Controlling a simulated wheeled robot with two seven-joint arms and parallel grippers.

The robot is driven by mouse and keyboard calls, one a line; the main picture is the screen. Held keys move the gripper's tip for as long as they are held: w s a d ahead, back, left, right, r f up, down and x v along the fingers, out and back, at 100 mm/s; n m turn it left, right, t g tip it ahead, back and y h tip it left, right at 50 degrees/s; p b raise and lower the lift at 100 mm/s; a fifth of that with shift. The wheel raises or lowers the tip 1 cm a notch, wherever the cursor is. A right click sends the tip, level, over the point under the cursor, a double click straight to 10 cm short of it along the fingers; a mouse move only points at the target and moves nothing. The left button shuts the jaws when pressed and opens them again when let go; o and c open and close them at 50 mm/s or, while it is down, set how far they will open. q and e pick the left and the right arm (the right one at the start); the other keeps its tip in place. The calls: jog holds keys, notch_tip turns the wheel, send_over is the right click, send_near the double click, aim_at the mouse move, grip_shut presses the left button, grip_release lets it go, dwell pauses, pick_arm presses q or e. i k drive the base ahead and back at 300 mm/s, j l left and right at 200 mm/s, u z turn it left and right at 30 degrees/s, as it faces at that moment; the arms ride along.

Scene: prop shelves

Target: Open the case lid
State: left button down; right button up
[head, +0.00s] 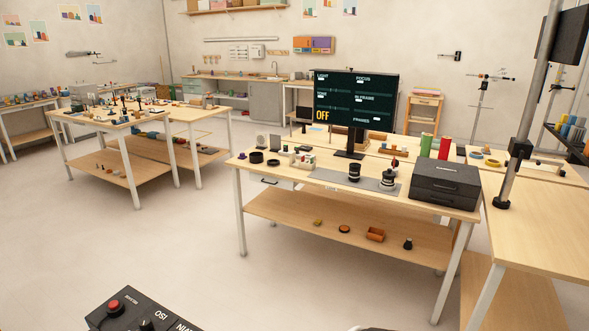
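A black case (446,190) stands on the right end of the middle wooden table, near its front edge. Its lid (449,174) looks shut, and a bar-like handle shows on the case's front. Neither of my grippers shows in the head view, and nothing is seen touching the case.
The table (262,182) also holds a monitor (356,102), a grey mat with two dark cylindrical items (389,181), and red and green cylinders (444,148). A control box (132,312) is at lower left. Open floor lies in front.

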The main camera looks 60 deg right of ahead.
aim_at(450, 178)
jog(key=z, duration=3.05)
jog(key=i+l+z, duration=0.25)
jog(key=i+l, duration=0.35)
